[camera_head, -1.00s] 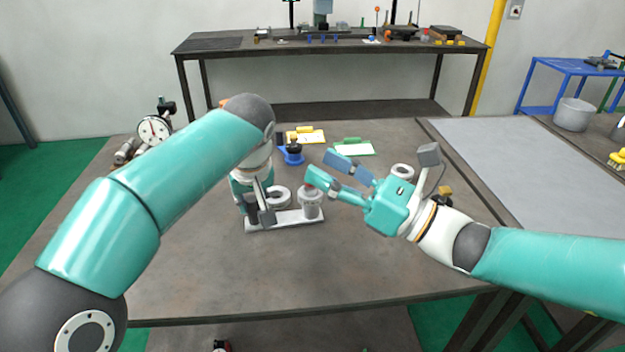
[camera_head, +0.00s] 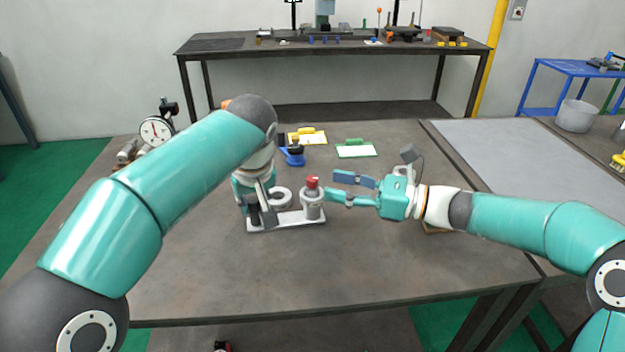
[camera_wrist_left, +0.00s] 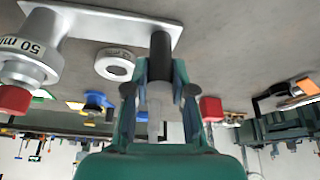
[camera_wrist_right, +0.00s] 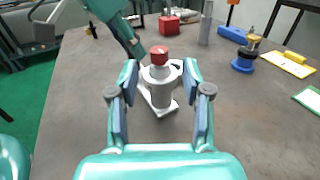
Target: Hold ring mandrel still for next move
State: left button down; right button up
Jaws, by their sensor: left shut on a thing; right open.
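The ring mandrel stands as a pale base plate (camera_head: 288,221) with a grey stepped cylinder (camera_head: 312,208) at its right end, topped by a red cap (camera_head: 312,183), and a dark post (camera_wrist_left: 160,52) at its other end. My left gripper (camera_wrist_left: 160,92) is shut on the post end; the arm hides part of this in the head view. My right gripper (camera_head: 334,187) is open, just right of the cylinder. In the right wrist view the red-capped cylinder (camera_wrist_right: 160,82) shows between and beyond its fingers, with no clear contact.
A pale ring (camera_head: 281,197) lies behind the plate; it also shows in the left wrist view (camera_wrist_left: 115,63). A blue-based part (camera_head: 292,156), yellow tray (camera_head: 308,137) and green-edged card (camera_head: 357,150) lie farther back. A dial gauge (camera_head: 156,130) stands back left. The front table is clear.

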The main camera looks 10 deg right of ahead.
aim_at(313, 178)
jog(key=x, duration=0.5)
jog(key=shift+w+a, duration=0.15)
jog(key=shift+a, duration=0.2)
grip_shut()
